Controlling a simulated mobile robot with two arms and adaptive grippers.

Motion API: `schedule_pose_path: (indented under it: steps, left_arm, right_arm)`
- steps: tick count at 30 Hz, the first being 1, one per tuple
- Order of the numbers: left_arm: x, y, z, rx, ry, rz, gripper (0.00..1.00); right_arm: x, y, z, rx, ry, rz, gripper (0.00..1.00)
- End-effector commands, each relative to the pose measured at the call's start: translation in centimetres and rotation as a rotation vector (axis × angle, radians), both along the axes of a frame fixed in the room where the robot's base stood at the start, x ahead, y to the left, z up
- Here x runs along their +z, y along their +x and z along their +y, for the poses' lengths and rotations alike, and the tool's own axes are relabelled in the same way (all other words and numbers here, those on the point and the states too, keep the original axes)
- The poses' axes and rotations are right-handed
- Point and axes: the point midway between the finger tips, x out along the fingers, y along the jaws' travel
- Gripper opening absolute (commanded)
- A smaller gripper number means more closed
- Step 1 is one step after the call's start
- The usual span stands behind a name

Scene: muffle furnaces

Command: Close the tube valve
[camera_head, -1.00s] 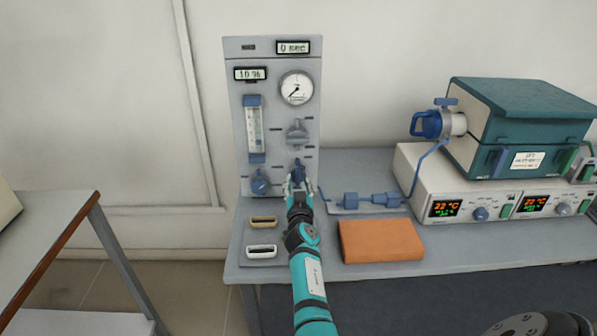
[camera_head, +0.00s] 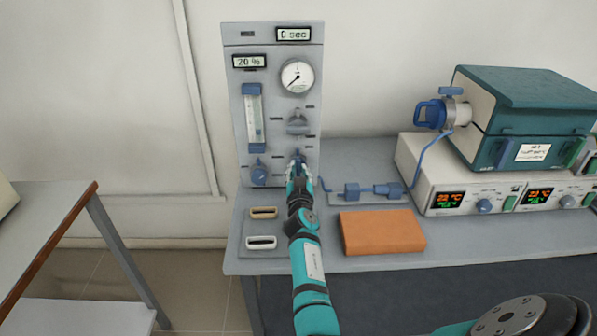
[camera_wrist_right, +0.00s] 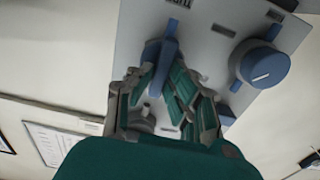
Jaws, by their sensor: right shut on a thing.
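The grey control panel (camera_head: 285,140) stands upright at the back left of the table. A blue valve handle (camera_head: 297,155) is low on its right side, and my right gripper (camera_head: 299,173) is there, shut on it. In the right wrist view the fingers (camera_wrist_right: 158,78) close around the blue handle (camera_wrist_right: 160,52), and its tip shows past them. A second blue knob (camera_head: 259,173) sits to the left on the panel; it also shows in the wrist view (camera_wrist_right: 262,66), clear of the fingers. My left gripper is out of view.
The panel has a gauge (camera_head: 297,76), a flow tube (camera_head: 253,118), a 20 % display (camera_head: 249,62) and a grey knob (camera_head: 297,122). A blue tube fitting (camera_head: 372,191), an orange block (camera_head: 381,231) and the teal furnace (camera_head: 525,110) are to the right.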

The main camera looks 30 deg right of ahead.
Motion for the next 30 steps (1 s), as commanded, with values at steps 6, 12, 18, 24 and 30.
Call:
schedule_pose_path:
  steps: [6, 12, 18, 24, 30]
  left_arm:
    - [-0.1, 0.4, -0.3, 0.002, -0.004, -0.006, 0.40]
    - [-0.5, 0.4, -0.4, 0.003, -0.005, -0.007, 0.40]
    - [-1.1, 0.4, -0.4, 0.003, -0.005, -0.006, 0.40]
    - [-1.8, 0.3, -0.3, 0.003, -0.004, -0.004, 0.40]
    - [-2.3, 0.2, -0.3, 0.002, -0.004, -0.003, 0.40]
  right_arm:
    - [0.0, 0.0, 0.0, 0.001, -0.026, 0.015, 0.00]
    - [-0.1, 0.0, 0.1, 0.001, -0.109, 0.066, 0.00]
    - [-0.2, 0.1, 0.2, 0.001, -0.249, 0.150, 0.00]
    - [-0.2, 0.2, 0.2, 0.001, -0.411, 0.251, 0.00]
    - [-0.2, 0.2, 0.4, 0.001, -0.573, 0.349, 0.00]
